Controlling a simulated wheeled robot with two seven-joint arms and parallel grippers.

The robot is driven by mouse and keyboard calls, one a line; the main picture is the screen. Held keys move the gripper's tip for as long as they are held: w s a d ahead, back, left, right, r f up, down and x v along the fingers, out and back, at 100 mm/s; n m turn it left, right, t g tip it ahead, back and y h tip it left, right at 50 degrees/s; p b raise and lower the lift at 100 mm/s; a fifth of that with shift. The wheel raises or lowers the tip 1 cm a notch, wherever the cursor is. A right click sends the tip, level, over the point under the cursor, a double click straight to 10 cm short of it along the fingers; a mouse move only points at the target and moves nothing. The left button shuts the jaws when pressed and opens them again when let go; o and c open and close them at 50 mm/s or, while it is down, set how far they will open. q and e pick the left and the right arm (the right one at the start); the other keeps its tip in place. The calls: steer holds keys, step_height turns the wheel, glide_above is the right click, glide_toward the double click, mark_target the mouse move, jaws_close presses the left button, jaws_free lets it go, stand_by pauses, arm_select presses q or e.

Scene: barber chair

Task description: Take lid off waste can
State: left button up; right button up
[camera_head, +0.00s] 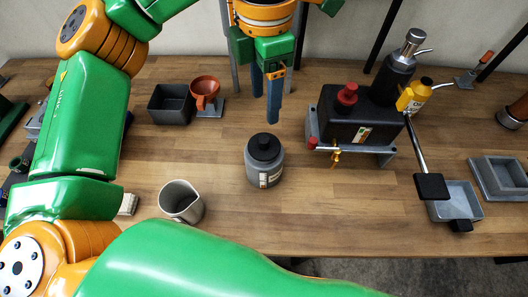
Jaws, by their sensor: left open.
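A grey canister with a black knobbed lid (265,149), which I take for the waste can (264,175), stands upright on the wooden table near the middle. The lid sits on the canister, and a pale label shows on its front. My left gripper (266,105) points down above and slightly behind the canister. Its blue fingers are apart, with nothing seen between them, and they do not appear to touch the lid. My right gripper is not seen.
A grey pitcher (181,202) stands front left. A black square bin (170,104) and orange funnel (205,92) are behind left. A dark box with a red knob (347,94) stands right, near a pump bottle (396,76) and grey tray (463,208). Table (225,152) around the canister is clear.

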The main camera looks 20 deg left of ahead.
arm_select(q)
steer(key=b, duration=0.3)
glide_above(265, 139)
steer(key=f, duration=0.5)
steer(key=shift+w+a, duration=0.15)
steer(key=shift+w, duration=0.25)
steer(key=f, duration=0.2)
steer(key=f+p, duration=0.1)
steer(key=s+f, duration=0.1)
steer(key=f, duration=0.1)
steer(key=shift+f, duration=0.35)
steer(key=shift+w+f, duration=0.2)
steer(key=shift+f, duration=0.1)
jaws_close()
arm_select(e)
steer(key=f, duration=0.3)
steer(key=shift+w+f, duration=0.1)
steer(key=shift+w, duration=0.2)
